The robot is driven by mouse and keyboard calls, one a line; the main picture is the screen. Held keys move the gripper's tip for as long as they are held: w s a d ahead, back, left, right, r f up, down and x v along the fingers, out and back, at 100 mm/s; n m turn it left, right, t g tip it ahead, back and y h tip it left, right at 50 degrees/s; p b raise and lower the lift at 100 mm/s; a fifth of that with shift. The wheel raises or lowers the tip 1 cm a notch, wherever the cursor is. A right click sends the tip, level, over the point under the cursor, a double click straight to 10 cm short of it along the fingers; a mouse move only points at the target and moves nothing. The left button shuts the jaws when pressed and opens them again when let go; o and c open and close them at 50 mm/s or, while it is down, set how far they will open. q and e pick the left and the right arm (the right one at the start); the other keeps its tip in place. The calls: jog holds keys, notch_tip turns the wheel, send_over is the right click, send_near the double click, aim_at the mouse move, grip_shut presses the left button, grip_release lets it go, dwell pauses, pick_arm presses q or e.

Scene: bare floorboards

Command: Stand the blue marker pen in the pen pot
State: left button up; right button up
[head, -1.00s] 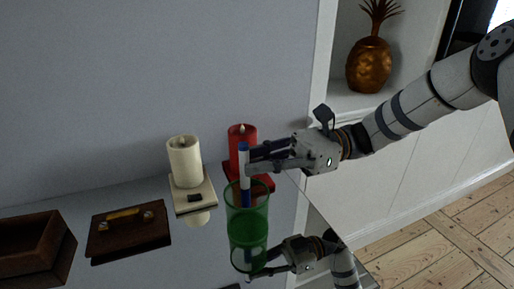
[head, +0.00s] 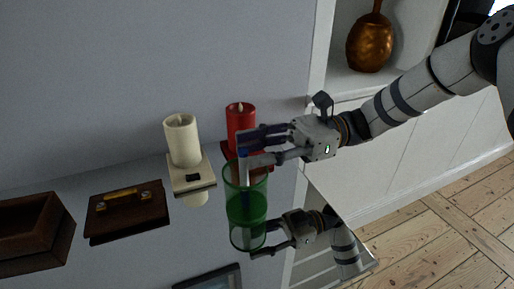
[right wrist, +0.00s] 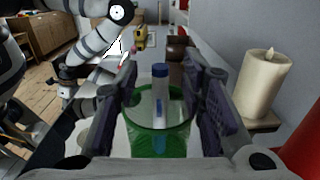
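The blue marker pen (right wrist: 160,95), white with a blue cap, stands about upright inside the green see-through pen pot (head: 234,207). Its lower part shows through the pot wall in the right wrist view (right wrist: 145,145). My right gripper (right wrist: 160,88) is open, with one finger on each side of the pen and a visible gap on both sides. In the head view the right gripper's fingers (head: 257,148) are at the pot's rim and partly cover the pen. In the right wrist view my left arm shows at upper left; its finger state is unclear.
The surface is mirror-like and reflects the pot and my arm. A red candle (head: 240,120) stands close behind the gripper, and a cream candle (head: 182,140) to its left. A brown case (head: 128,213) and an open wooden box (head: 30,238) lie further left.

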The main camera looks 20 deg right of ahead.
jog(key=d, duration=1.2)
dwell(0.4)
